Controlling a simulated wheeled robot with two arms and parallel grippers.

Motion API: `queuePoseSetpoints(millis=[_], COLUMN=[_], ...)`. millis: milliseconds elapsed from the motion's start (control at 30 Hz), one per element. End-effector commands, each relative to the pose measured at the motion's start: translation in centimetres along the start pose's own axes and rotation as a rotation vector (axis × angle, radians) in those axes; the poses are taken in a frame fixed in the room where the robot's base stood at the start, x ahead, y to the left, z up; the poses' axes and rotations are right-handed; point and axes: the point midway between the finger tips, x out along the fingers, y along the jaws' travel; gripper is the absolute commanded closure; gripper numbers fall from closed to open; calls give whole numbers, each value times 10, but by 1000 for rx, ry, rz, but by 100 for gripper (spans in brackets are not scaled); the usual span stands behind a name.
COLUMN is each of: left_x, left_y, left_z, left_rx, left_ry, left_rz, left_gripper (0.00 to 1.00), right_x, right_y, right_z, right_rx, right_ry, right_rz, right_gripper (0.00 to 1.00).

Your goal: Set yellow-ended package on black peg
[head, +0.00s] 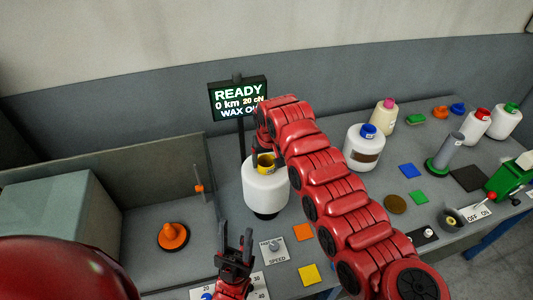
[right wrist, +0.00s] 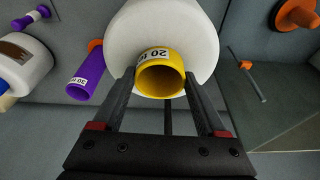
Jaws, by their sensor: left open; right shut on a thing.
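The yellow-ended package is a white bobbin (head: 266,188) with a yellow core end (head: 265,164) facing up. My right gripper (head: 262,152) is above it and shut on that yellow end. The right wrist view shows the fingers on either side of the yellow core (right wrist: 162,80) against the white yarn (right wrist: 125,40). A black base (head: 265,215) shows just under the package, probably the black peg's; the peg itself is hidden. I cannot tell whether the package rests on it. My left gripper (head: 235,258) is open and empty, in front and left of the package.
The READY display (head: 238,98) stands behind the package. An orange peg (head: 173,236) is in the walled bay at left. A SPEED knob (head: 274,247) and orange and yellow squares (head: 308,272) lie in front. A blue-ended package (head: 365,148) stands right, beyond my arm.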

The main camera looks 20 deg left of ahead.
Motion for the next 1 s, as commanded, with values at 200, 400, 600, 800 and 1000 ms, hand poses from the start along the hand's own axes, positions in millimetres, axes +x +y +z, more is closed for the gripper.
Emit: queuePoseSetpoints(millis=[200, 400, 600, 800, 1000], left_x=[0, -2, -9, -16, -24], left_y=[0, 0, 0, 1, 1], left_z=[0, 0, 2, 3, 4], left_rx=[0, 0, 0, 0, 0], left_ry=[0, 0, 0, 0, 0], left_rz=[0, 0, 0, 0, 0], left_gripper=[50, 50, 50, 50, 50], right_x=[-1, 0, 1, 8, 21], right_y=[0, 0, 0, 0, 0], right_z=[-2, -2, -2, 1, 5], right_rx=[-1, -1, -1, -1, -1], right_ry=[6, 6, 7, 6, 5], right_rz=[0, 0, 0, 0, 0], right_gripper=[100, 100, 100, 100, 100])
